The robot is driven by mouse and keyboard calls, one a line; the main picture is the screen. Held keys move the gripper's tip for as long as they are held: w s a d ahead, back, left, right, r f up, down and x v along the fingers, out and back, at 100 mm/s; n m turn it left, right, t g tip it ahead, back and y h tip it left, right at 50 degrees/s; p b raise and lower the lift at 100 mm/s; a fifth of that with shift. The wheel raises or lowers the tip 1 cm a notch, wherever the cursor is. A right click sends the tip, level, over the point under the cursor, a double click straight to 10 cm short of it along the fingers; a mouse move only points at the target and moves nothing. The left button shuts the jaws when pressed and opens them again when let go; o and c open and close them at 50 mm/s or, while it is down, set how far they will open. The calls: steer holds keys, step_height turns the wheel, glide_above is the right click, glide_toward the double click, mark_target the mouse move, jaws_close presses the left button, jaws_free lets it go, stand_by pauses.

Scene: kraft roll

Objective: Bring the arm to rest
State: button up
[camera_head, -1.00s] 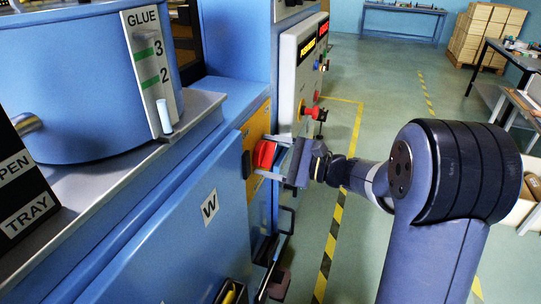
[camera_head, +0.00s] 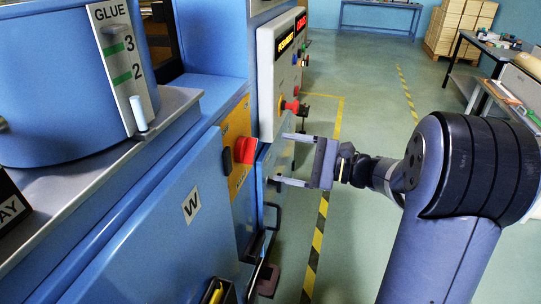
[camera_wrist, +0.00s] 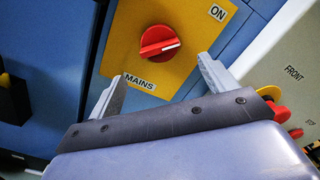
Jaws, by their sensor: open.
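My gripper (camera_head: 291,159) is open and empty, held out in front of the blue machine's side in the head view. In the wrist view its two fingers (camera_wrist: 160,82) stand wide apart. A red rotary knob (camera_head: 245,150) on a yellow plate (camera_head: 236,127) is just left of the fingertips, apart from them. In the wrist view the red knob (camera_wrist: 160,42) lies beyond the fingers, its white mark pointing right and slightly up. The plate carries the labels MAINS and ON.
A grey control panel (camera_head: 284,75) with lit displays and a red button (camera_head: 290,104) stands behind my gripper. A glue tank (camera_head: 60,90) is at left. Open green floor (camera_head: 375,110) with striped tape lies right of the machine. Stacked boxes (camera_head: 460,28) and a bench (camera_head: 487,55) are farther back.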

mark_target(252, 153)
steer(key=shift+v, duration=0.8)
steer(key=x, duration=1.1)
steer(key=shift+p, duration=0.35)
steer(key=shift+d, duration=0.1)
